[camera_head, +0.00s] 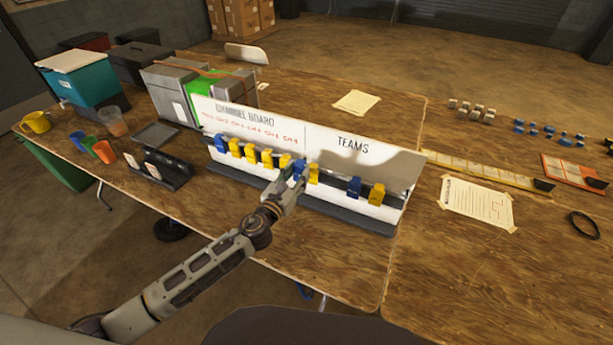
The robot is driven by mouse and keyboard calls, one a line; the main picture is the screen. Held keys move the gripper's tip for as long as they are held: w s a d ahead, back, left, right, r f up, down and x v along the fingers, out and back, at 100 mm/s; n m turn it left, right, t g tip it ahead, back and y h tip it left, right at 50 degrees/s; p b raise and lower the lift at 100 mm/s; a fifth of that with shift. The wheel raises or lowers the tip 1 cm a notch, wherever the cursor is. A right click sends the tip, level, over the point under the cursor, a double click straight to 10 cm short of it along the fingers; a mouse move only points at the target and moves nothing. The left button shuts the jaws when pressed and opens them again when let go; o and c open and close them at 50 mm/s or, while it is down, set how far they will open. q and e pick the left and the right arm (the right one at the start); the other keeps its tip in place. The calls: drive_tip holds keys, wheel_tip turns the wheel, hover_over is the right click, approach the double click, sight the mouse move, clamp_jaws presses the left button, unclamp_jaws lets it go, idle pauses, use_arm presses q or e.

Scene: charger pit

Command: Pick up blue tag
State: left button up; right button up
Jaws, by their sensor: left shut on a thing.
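The white board (350,150), marked CHANNEL BOARD and TEAMS, stands on the wooden table with a row of clips along its lower ledge. My left gripper (295,179) is at the middle of this row, shut on a blue tag (299,168) that it partly hides. I cannot tell whether this tag is clear of the ledge. Another blue tag (220,143) is at the row's left end, and a third blue tag (354,187) is under TEAMS. Yellow tags (250,153) fill much of the left half. A yellow tag (314,174) is just right of the gripper. My right gripper is out of view.
A dark holder (162,170) and cups (104,151) are left of the board. Grey and green boxes (180,92) stand behind it. A taped paper (478,204), a yellow strip (480,170) and a black ring (583,224) lie at right. The table's front right is clear.

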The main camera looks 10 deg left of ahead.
use_arm(q)
drive_tip(key=shift+s+a+r, duration=0.2)
drive_tip(key=shift+a+r, duration=0.15)
drive_tip(key=shift+a, duration=0.3)
drive_tip(key=shift+s+a+r, duration=0.2)
drive_tip(key=shift+a+r, duration=0.15)
drive_tip(key=shift+a, duration=0.3)
